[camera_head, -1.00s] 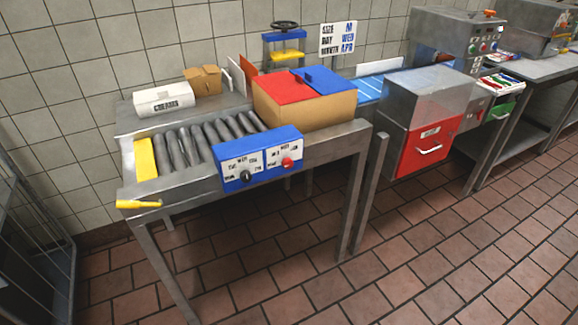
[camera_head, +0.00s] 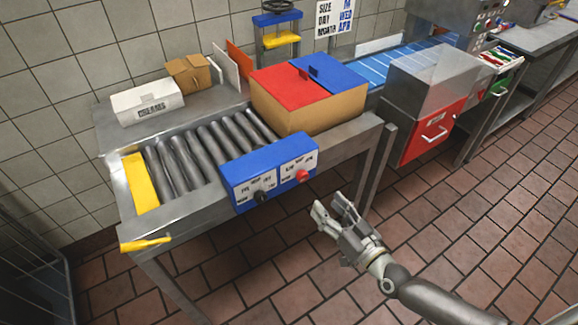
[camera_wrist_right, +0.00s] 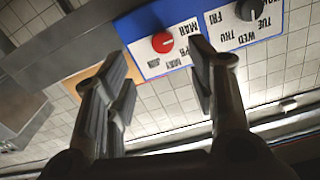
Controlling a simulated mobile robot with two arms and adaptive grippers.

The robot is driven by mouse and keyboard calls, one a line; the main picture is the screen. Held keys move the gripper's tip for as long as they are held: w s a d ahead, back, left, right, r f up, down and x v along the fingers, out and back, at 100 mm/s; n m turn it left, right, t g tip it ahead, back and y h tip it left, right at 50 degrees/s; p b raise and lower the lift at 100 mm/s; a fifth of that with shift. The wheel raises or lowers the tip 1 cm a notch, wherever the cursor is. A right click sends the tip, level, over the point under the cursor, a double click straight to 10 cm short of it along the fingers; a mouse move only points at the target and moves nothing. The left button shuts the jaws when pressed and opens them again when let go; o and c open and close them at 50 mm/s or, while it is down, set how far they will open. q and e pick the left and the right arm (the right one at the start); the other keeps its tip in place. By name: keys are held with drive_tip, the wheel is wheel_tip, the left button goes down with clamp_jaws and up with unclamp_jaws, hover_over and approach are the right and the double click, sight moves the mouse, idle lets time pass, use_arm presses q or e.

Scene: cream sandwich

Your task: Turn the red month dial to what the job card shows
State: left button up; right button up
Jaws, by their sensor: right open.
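The red month dial (camera_head: 302,175) is on the right half of the blue control box (camera_head: 262,150), on the front of the roller table. It also shows in the right wrist view (camera_wrist_right: 162,42), beyond and between the fingertips, with month words around it. A black dial (camera_head: 262,196) sits on the box's left half and shows in the wrist view (camera_wrist_right: 248,10). The job card (camera_head: 335,18) on the back wall reads SIZE M, DAY WED, MONTH APR; its top is cut off. My right gripper (camera_head: 332,208) is open and empty, below and right of the red dial, apart from it. My left gripper is not in view.
A box with red and blue lids (camera_head: 310,115) stands behind the control box. Rollers (camera_head: 200,150) and a yellow handle (camera_head: 145,244) are at the left. A red-fronted machine (camera_head: 425,140) stands at the right. The floor before the table is clear.

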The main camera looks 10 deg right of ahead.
sight(305, 179)
drive_tip(key=x, duration=0.6)
drive_tip(key=r+x, duration=0.1)
drive_tip(key=x, duration=0.2)
drive_tip(key=shift+w+a, duration=0.15)
drive_tip(key=shift+w, duration=0.1)
drive_tip(key=shift+w+a+f, duration=0.1)
drive_tip(key=shift+w+a, duration=0.1)
drive_tip(key=shift+w, duration=0.25)
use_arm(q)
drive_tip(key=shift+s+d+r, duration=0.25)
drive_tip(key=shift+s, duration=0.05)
use_arm(e)
drive_tip(key=c, duration=1.1)
drive_tip(key=shift+o, duration=0.2)
